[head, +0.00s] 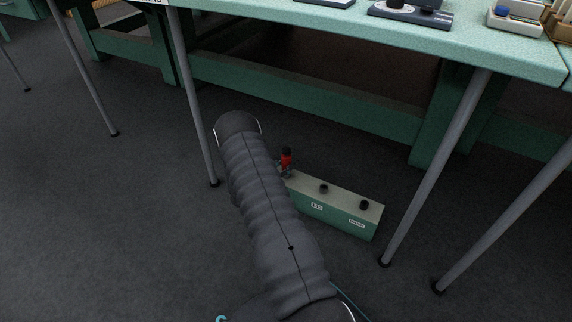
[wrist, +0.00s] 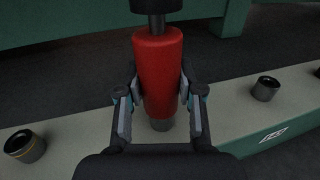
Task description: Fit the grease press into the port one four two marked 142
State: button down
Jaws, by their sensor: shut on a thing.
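The grease press (wrist: 158,70) is a red cylinder with a black top and a grey lower end. My gripper (wrist: 160,103) is shut on its sides and holds it about upright. In the head view the red press (head: 286,160) stands over the left end of a green block with a pale top (head: 344,191). In the wrist view its grey end comes down at the block's top; I cannot tell whether it sits in a port or hangs just above. White labels (head: 317,206) mark the block's front, too small to read surely. My arm hides the block's left end.
Dark round ports (head: 323,188) and (head: 364,205) stand up from the block top. Another dark port with an orange ring (wrist: 25,146) is at left in the wrist view. A green bench (head: 400,30) overhangs behind, with grey slanted legs (head: 440,160) at right. Dark floor is open at left.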

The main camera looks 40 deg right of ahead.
jog(key=c, duration=0.7)
grip_release()
jog(key=shift+f, duration=0.1)
jog(key=shift+o, duration=0.2)
jog(key=shift+a, duration=0.1)
jog(key=s+a, duration=0.1)
jog(key=a, duration=1)
jog(key=shift+s+a, duration=0.3)
jog(key=shift+a, duration=0.05)
